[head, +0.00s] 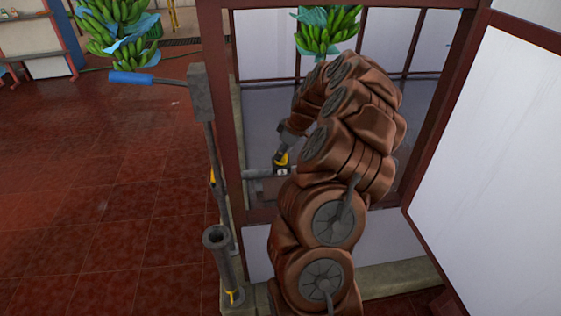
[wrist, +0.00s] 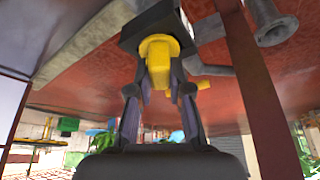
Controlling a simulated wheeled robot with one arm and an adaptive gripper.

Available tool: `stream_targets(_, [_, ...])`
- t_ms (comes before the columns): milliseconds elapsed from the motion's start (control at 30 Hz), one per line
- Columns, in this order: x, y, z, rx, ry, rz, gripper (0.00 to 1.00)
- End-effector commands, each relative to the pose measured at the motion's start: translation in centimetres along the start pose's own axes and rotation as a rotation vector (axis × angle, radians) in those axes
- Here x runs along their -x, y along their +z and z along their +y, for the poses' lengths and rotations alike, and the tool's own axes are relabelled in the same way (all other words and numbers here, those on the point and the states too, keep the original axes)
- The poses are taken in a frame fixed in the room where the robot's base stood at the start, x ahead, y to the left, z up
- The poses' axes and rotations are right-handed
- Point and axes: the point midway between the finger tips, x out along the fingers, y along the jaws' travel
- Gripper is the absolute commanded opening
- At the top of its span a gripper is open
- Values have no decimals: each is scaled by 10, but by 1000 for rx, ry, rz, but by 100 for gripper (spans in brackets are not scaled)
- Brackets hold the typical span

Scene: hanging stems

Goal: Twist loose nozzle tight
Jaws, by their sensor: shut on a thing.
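The nozzle (wrist: 158,62) is yellow, with a round flange pressed up against a dark block (wrist: 150,28) in the wrist view. In the head view the nozzle (head: 281,159) is a small yellow spot at the end of a grey horizontal pipe (head: 258,174), inside the red-brown frame. My gripper (wrist: 160,88) is shut on the nozzle, one finger on each side of it. In the head view my gripper (head: 284,150) is small and reaches down to the nozzle. Whether a gap is left at the nozzle's seat cannot be told.
A lever with a blue handle (head: 131,78) sticks out left from a grey post (head: 201,95). A grey upright tube (head: 217,250) stands in front. Red-brown frame posts (head: 219,110) and a white panel (head: 500,150) flank my arm. Banana bunches (head: 117,28) hang behind. The tiled floor at left is clear.

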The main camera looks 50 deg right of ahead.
Motion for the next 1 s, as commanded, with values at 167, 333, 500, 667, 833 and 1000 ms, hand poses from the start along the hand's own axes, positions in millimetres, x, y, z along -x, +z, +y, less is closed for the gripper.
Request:
stream_targets(167, [-3,1,0,47,-21,1,0])
stream_targets(333, [-3,1,0,97,-43,0,0])
stream_targets(500, [-3,1,0,149,-63,0,0])
stream_targets(667, [-2,1,0,205,-85,0,0])
stream_targets(833, [-1,1,0,245,-105,1,0])
stream_targets(1000, [0,0,-1,252,-109,1,0])
